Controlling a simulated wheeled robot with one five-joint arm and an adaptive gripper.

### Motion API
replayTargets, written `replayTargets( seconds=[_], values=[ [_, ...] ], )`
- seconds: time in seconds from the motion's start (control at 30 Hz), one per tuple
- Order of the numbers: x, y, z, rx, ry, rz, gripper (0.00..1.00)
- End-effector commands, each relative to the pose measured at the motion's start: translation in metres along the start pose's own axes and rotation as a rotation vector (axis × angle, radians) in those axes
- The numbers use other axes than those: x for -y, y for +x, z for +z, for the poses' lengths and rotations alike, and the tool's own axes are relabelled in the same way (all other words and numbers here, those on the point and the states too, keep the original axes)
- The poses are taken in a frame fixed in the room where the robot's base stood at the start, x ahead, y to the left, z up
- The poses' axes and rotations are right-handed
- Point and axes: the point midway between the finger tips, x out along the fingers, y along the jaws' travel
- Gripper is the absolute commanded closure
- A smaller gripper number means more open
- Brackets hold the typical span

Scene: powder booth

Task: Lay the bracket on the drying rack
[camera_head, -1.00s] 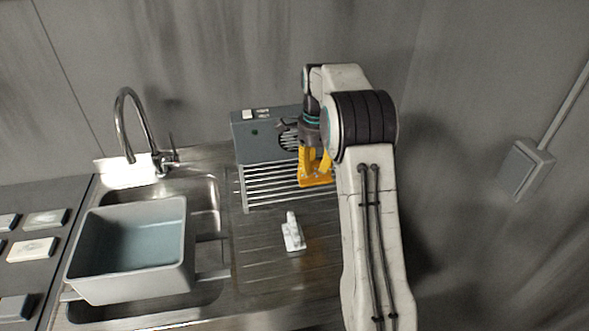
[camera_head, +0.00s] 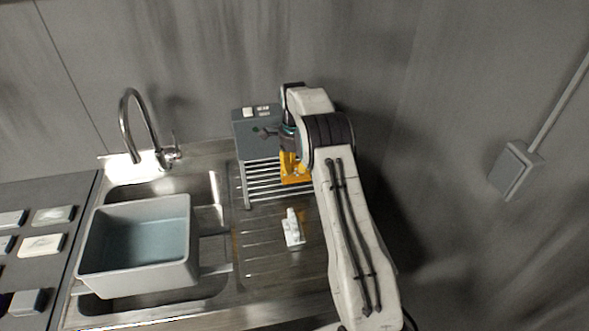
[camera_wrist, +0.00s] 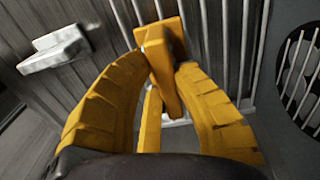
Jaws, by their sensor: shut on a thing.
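My gripper (camera_wrist: 162,88) has yellow ribbed fingers. It is shut on a yellow angled piece, which I take as the bracket (camera_wrist: 160,38), between the fingertips in the wrist view. In the head view the bracket (camera_head: 296,179) shows as a yellow patch low under my wrist, partly hidden by my arm. It is over the bars of the drying rack (camera_head: 262,183), towards its right part. The rack's pale bars (camera_wrist: 215,40) run behind the bracket in the wrist view. I cannot tell whether the bracket touches them.
A white fitting (camera_head: 292,229) lies on the drainboard in front of the rack. A grey box (camera_head: 255,135) with a round vent (camera_wrist: 300,75) stands behind the rack. A grey tub (camera_head: 185,272) sits in the sink at left, below the tap (camera_head: 128,125). The rack's left bars are bare.

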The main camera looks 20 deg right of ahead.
Motion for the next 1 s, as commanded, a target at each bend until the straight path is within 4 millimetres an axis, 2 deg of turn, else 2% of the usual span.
replayTargets(
  seconds=[0.2, 0.67, 0.7, 0.87, 1.0],
  values=[
    [0.001, 0.016, 0.000, 0.000, 0.000, -0.002, 1.00],
    [0.001, 0.023, 0.000, 0.000, 0.000, -0.002, 1.00],
    [0.001, 0.022, 0.000, 0.000, 0.000, -0.001, 0.72],
    [0.001, 0.022, 0.000, 0.000, 0.000, -0.001, 0.58],
    [0.001, 0.022, 0.000, 0.000, 0.000, -0.001, 0.56]
  ],
)
